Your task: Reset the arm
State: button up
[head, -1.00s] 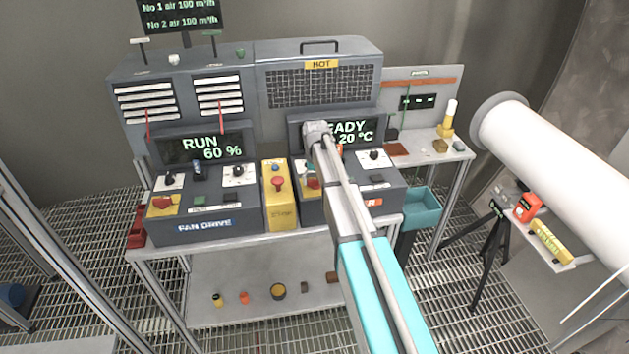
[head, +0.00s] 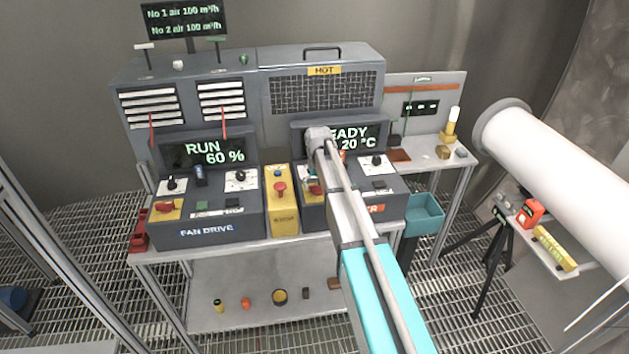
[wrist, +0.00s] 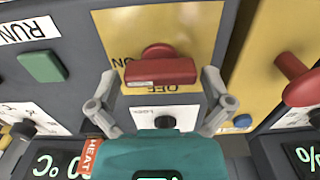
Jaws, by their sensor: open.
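My arm reaches from the bottom of the head view to the right-hand control box, the heater (head: 391,187). Its end covers part of the heater's READY screen (head: 358,137). In the wrist view my gripper (wrist: 160,80) is open, with its two grey fingers apart. They stand on either side of a red rotary switch (wrist: 160,72) on a yellow ON/OFF plate (wrist: 197,32). Nothing is seen held. I cannot tell whether the fingers touch the plate. In the head view the fingertips are hard to make out.
The yellow box with a red button (head: 283,215) stands close to the left of the heater. The fan drive (head: 207,230) is beyond it, showing RUN 60 %. A teal bin (head: 424,215) and a large white pipe (head: 560,160) are to the right.

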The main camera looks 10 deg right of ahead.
jog(key=s+f+b, duration=0.2)
jog(key=s, duration=1.2)
jog(key=s+f+b, duration=0.3)
jog(key=s, duration=1.2)
jog(key=shift+a+f+b, duration=0.2)
jog(key=shift+f+b, duration=0.1)
jog(key=shift+b, duration=0.05)
